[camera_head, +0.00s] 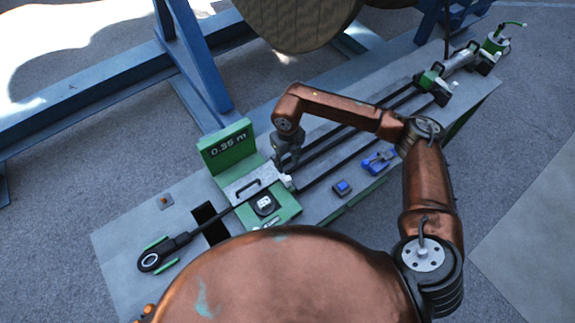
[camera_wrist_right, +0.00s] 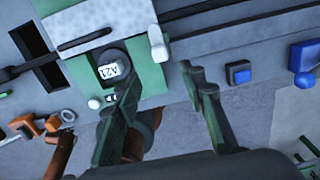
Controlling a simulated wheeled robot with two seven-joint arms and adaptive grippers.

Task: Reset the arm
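My right arm (camera_head: 428,185) comes in from the right and bends back over the grey bench. Its gripper (camera_head: 287,165) points down just right of the green display. In the right wrist view the two fingers of this gripper (camera_wrist_right: 158,78) are spread apart, with nothing held between them. The left finger partly overlaps the green plate beside a dark round knob with a white label (camera_wrist_right: 111,70). The knob also shows in the head view (camera_head: 265,204). Whether the finger touches it I cannot tell. My left gripper is in neither view.
A green display (camera_head: 228,146) shows a length in metres. Beside it is a white hinged plate with a black handle (camera_head: 246,187). A blue button (camera_head: 342,187) and a blue tool (camera_head: 378,161) sit right of the gripper.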

